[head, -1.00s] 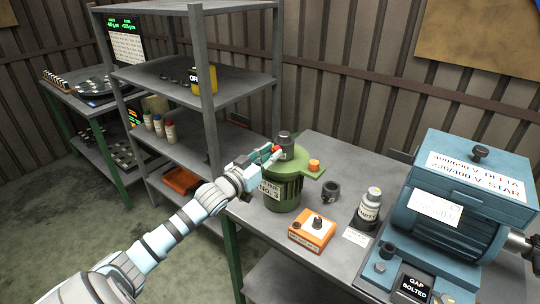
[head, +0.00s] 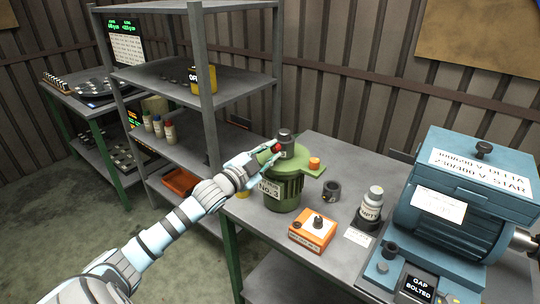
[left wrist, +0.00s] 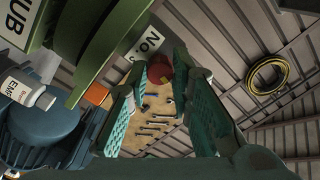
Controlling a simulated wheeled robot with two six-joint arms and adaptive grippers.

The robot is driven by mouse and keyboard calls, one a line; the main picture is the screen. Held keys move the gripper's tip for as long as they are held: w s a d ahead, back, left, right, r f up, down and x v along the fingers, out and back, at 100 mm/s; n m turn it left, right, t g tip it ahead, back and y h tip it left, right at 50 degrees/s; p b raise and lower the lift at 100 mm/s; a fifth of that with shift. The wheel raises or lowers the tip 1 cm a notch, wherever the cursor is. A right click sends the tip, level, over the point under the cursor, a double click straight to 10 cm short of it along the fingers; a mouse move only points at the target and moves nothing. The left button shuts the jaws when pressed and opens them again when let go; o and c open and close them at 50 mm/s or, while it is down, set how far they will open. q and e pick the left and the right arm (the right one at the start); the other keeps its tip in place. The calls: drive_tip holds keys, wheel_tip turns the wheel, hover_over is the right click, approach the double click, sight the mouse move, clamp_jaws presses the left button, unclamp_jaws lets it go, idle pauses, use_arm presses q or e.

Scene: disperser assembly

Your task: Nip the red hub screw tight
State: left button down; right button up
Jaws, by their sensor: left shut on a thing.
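The red hub screw (head: 277,149) sticks out at the side of the dark upright hub (head: 286,140) on top of the green motor marked No. 3 (head: 284,188). My left gripper (head: 272,151) reaches it from the left and is shut on the screw. In the left wrist view the screw's red head (left wrist: 159,68) shows between the two teal fingertips (left wrist: 165,70). The screw's thread and seat are hidden. My right gripper is in neither view.
Right of the green motor, an orange box (head: 313,232), a dark ring (head: 331,191) and a bottle marked EMPTY (head: 372,204) stand on the grey bench. A large blue motor (head: 465,205) fills the right. Grey shelving (head: 190,75) stands behind my left arm.

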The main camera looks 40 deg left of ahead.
use_arm(q)
drive_tip(key=m, duration=0.3)
drive_tip(key=shift+r+b, duration=0.1)
drive_tip(key=shift+b, duration=0.2)
drive_tip(key=shift+m, duration=0.4)
drive_tip(key=c, duration=1.7)
unclamp_jaws()
drive_tip(key=shift+w+a, duration=0.1)
drive_tip(key=shift+w, duration=0.05)
